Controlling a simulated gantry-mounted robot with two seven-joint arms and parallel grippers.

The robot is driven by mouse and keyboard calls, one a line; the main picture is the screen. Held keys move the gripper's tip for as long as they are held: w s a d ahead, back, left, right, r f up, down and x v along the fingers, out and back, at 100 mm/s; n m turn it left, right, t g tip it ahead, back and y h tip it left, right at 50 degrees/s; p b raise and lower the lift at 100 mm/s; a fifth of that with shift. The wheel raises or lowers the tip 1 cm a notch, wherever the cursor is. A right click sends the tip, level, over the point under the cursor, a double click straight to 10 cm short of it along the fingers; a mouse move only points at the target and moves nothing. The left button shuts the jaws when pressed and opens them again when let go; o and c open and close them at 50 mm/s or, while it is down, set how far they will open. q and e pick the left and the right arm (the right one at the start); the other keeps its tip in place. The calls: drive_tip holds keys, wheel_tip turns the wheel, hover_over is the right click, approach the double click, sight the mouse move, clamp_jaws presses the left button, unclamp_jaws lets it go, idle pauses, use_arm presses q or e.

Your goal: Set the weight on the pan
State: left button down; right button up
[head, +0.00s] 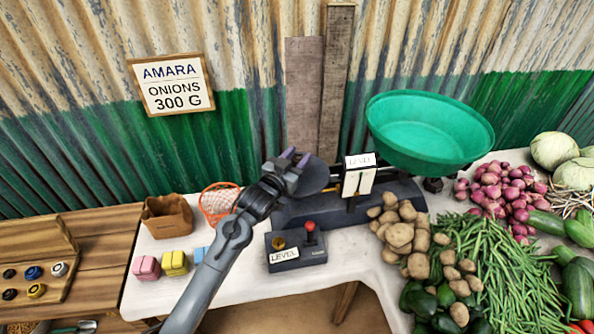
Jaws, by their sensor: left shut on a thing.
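My left gripper (294,158) reaches up from the bottom of the head view to the dark round pan (317,178) on the left of the balance. Its purple-tipped fingers are shut on the weight, which is mostly hidden by the gripper. I cannot tell whether the weight touches the pan. The balance (405,192) has a large green bowl (425,125) on its right side, which looks empty. My right gripper is not in view.
A wooden weight box (60,245) with several coloured weights is at left. A LEVEL box (297,252) with a red-knobbed lever, a brown bag (167,216), an orange basket (219,203) and coloured blocks (174,263) stand near my arm. Potatoes (403,235), beans and onions crowd the right.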

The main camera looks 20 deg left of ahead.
use_arm(q)
drive_tip(key=shift+f+b, duration=0.4)
drive_tip(key=shift+f, duration=1.65)
drive_tip(key=c, duration=0.6)
unclamp_jaws()
drive_tip(key=shift+f, duration=0.15)
drive_tip(key=shift+s, duration=0.1)
drive_tip(key=shift+s+a, duration=0.1)
drive_tip(key=shift+s, duration=0.15)
drive_tip(key=s+a+p, duration=0.2)
drive_tip(key=s, duration=0.9)
drive_tip(key=s+d+f+n+g+y, duration=0.1)
drive_tip(key=s+d+f+g+y, duration=0.1)
drive_tip(key=s+f+g, duration=0.95)
drive_tip(key=s+f, duration=0.1)
drive_tip(key=s, duration=0.6)
drive_tip(key=s+f+g, duration=0.1)
drive_tip(key=s+f, duration=0.1)
drive_tip(key=s, duration=0.6)
drive_tip(key=s+f+g+y, duration=0.1)
drive_tip(key=s, duration=0.7)
drive_tip(key=shift+s+a+f+g, duration=0.1)
drive_tip(key=shift+s+f+g, duration=0.25)
drive_tip(key=shift+s+f, duration=0.05)
